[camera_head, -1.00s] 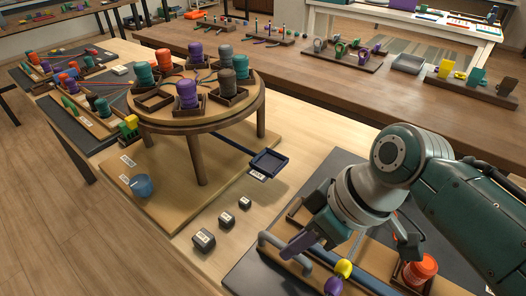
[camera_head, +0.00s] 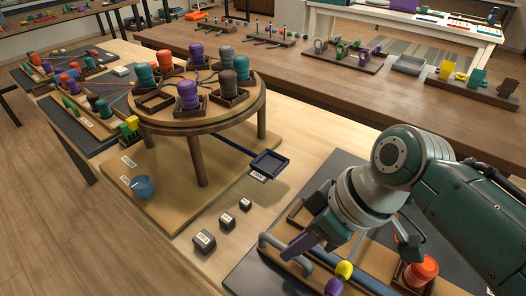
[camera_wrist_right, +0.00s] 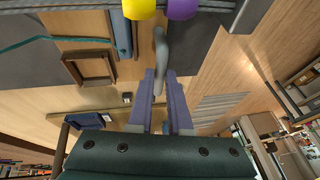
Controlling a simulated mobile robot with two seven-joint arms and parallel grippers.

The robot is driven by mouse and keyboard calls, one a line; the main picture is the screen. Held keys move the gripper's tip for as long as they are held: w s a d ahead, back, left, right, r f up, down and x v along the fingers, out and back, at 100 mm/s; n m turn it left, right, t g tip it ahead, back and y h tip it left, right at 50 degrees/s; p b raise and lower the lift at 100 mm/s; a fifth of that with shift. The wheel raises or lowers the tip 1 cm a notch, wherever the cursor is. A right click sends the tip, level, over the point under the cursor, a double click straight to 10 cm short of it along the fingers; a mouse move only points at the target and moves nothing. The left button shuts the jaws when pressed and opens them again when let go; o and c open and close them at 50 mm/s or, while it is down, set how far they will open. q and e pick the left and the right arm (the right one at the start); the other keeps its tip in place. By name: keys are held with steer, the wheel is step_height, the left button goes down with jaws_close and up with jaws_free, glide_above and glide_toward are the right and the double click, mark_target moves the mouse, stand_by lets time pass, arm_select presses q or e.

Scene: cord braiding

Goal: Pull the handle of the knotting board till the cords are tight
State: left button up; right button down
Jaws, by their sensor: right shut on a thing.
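The knotting board (camera_head: 377,262) is the light wooden board on a dark mat at the lower right of the head view. A grey bent handle (camera_head: 272,242) stands at its left end. It also shows in the right wrist view (camera_wrist_right: 160,52). My right gripper (camera_head: 299,246) has purple fingers, shut around the handle; the wrist view shows the handle between them (camera_wrist_right: 160,92). A yellow piece (camera_head: 344,269) and a purple piece (camera_head: 333,287) sit beside the gripper. A teal cord (camera_wrist_right: 30,43) runs slack-looking in a curve in the wrist view. My left gripper is out of view.
An orange spool (camera_head: 420,268) stands in a holder at the board's right, under my arm. A round wooden stand (camera_head: 198,122) with several spools is at the left. Dark weights (camera_head: 204,241) and a blue tray (camera_head: 269,163) lie on the table between.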

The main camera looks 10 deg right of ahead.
steer(key=shift+s+a+r+p, duration=0.1)
steer(key=shift+s+a+p, duration=0.1)
steer(key=shift+p, duration=0.1)
steer(key=s+a+p, duration=0.2)
steer(key=a, duration=0.1)
steer(key=shift+s+a, duration=0.1)
steer(key=shift+s, duration=0.15)
steer(key=shift+s+a, duration=0.1)
steer(key=shift+a, duration=0.1)
steer(key=c, duration=0.9)
jaws_free()
steer(key=shift+o, duration=0.3)
